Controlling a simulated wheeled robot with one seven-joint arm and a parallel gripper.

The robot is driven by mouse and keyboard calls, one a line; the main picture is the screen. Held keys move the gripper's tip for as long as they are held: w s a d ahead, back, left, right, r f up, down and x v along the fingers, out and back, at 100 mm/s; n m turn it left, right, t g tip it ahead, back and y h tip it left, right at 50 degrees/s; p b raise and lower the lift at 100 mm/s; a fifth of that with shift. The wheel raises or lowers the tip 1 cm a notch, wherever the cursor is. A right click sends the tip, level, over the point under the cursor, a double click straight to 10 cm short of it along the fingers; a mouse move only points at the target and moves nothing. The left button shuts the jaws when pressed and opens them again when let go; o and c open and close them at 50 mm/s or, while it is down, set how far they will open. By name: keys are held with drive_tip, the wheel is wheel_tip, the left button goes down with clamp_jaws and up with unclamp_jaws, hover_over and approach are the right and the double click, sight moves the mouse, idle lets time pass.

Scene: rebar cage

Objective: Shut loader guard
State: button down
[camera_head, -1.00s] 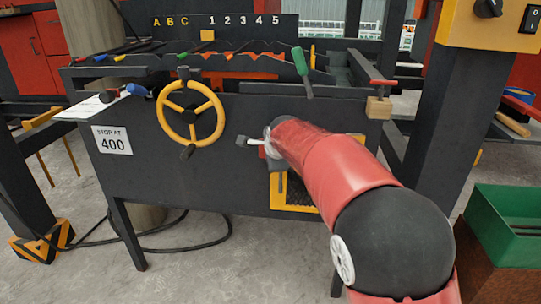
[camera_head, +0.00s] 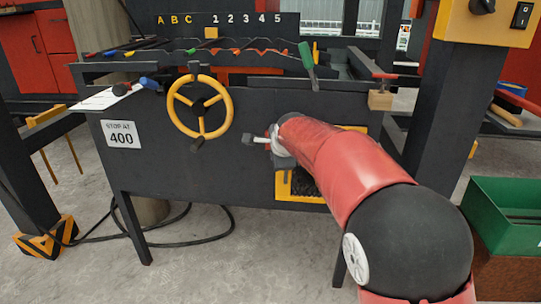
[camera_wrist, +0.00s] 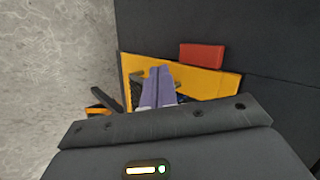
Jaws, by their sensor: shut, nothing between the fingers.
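The loader guard seems to be the yellow-framed panel with dark mesh (camera_head: 299,196) low on the right of the machine's dark front. My arm covers much of it, and I cannot tell whether it stands open or shut. In the wrist view its yellow frame (camera_wrist: 208,83) runs across behind my fingers, with a red block (camera_wrist: 202,54) beside it. My gripper (camera_wrist: 160,70) is shut and empty, its purple fingertips together in front of the frame. I cannot tell whether they touch it.
A yellow handwheel (camera_head: 200,106) stands left of my arm on the machine front. A dark post (camera_head: 448,120) with a yellow switch box (camera_head: 492,22) rises at right, above a green bin (camera_head: 503,222). A black cable (camera_head: 190,238) lies on the floor at left.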

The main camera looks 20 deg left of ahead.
drive_tip(key=s+d+r, duration=0.2)
drive_tip(key=s+r, duration=0.5)
drive_tip(key=s+d+f+n+g+h, duration=0.1)
drive_tip(key=s+d+n, duration=0.3)
drive_tip(key=d, duration=0.9)
drive_tip(key=s+d+f+n+h, duration=0.1)
drive_tip(key=s+d, duration=0.4)
drive_tip(key=d, duration=0.7)
drive_tip(key=s+d+f+n+h, duration=0.1)
drive_tip(key=s+d+f+n, duration=0.1)
drive_tip(key=s+d, duration=0.2)
drive_tip(key=s+d+f+n+h, duration=0.1)
drive_tip(key=s+d+f+n, duration=0.1)
drive_tip(key=s, duration=0.6)
drive_tip(key=s+d+f+n+g+h, duration=0.1)
drive_tip(key=s+d+f+n, duration=0.1)
drive_tip(key=s+d+f, duration=0.2)
drive_tip(key=shift+s+d+f, duration=0.25)
drive_tip(key=shift+s+d, duration=0.75)
drive_tip(key=shift+s, duration=0.05)
